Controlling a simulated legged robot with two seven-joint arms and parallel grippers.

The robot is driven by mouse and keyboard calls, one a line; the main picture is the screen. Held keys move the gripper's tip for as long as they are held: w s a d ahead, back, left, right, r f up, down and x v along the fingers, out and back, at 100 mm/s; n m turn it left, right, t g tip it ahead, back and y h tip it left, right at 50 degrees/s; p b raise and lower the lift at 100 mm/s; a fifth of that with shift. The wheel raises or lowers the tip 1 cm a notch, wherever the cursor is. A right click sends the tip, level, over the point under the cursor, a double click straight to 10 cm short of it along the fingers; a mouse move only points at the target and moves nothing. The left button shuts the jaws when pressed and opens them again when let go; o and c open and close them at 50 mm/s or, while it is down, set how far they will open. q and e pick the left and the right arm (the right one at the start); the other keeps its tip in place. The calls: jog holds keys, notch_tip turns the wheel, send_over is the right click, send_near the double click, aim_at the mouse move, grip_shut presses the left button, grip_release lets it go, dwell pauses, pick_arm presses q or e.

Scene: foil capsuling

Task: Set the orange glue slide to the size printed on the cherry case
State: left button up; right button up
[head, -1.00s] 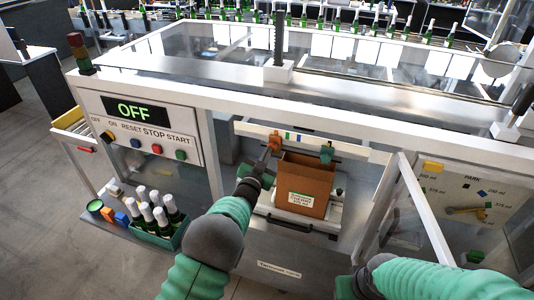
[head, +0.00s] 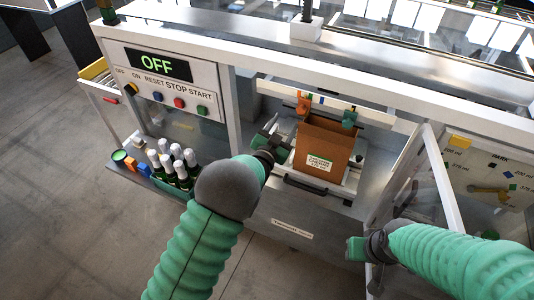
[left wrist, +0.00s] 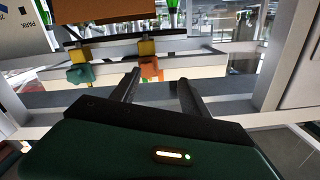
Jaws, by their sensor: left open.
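The orange glue slide (head: 303,103) sits on the rail behind the case, near the rail's left end; a green slide (head: 349,118) sits further right. The brown cherry case (head: 326,147) stands open-topped and upright below them. Its white label (head: 319,162) is too small to read surely. My left gripper (head: 269,130) is open and empty, left of the case and apart from the orange slide. In the left wrist view, the orange slide (left wrist: 150,68) shows beyond and between the open fingers (left wrist: 157,82). My right gripper (head: 357,249) is low at the right; its fingers are unclear.
Small coloured marks (head: 316,99) lie along the rail between the slides. A white frame post (head: 441,178) and a size board (head: 487,170) stand at the right.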

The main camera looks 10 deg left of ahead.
pick_arm(q)
jog(key=v, duration=1.3)
jog(key=shift+b, duration=0.35)
jog(key=shift+f, duration=0.2)
dwell(0.3)
jog(key=shift+w, duration=0.1)
